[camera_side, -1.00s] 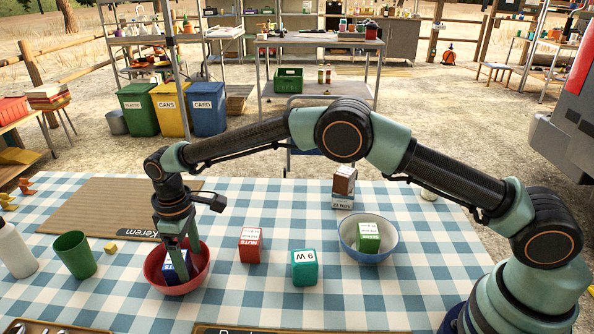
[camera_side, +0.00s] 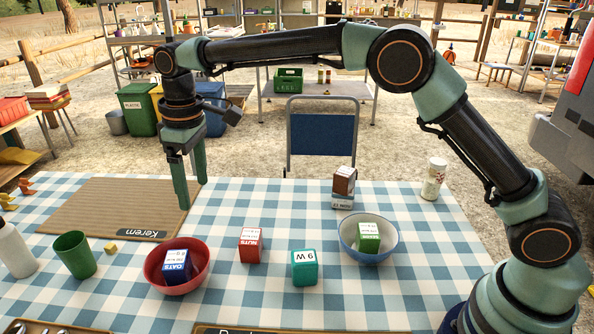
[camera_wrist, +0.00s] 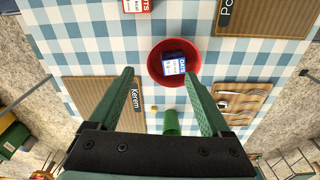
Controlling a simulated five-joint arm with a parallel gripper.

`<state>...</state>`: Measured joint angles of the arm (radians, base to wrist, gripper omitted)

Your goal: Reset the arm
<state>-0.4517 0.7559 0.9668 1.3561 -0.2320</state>
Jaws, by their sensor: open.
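My gripper (camera_side: 192,180) is open and empty, raised above the table near the right edge of the Kerem board. Its two fingers also show in the wrist view (camera_wrist: 165,100). Below it, a blue OATS box (camera_side: 176,266) sits tilted in the red bowl (camera_side: 199,284). The same OATS box (camera_wrist: 173,63) and red bowl (camera_wrist: 157,77) show between and beyond the fingers in the wrist view. A red NUTS box (camera_side: 250,244) and a teal box (camera_side: 304,267) stand on the cloth. A green box (camera_side: 368,236) is in the light blue bowl (camera_side: 391,243).
A stacked brown and grey pair of boxes (camera_side: 343,187) and a white shaker (camera_side: 433,178) stand at the back. A green cup (camera_side: 75,254), a small yellow cube (camera_side: 110,248) and a white bottle (camera_side: 14,250) are at left. The Kerem board (camera_side: 110,205) lies bare.

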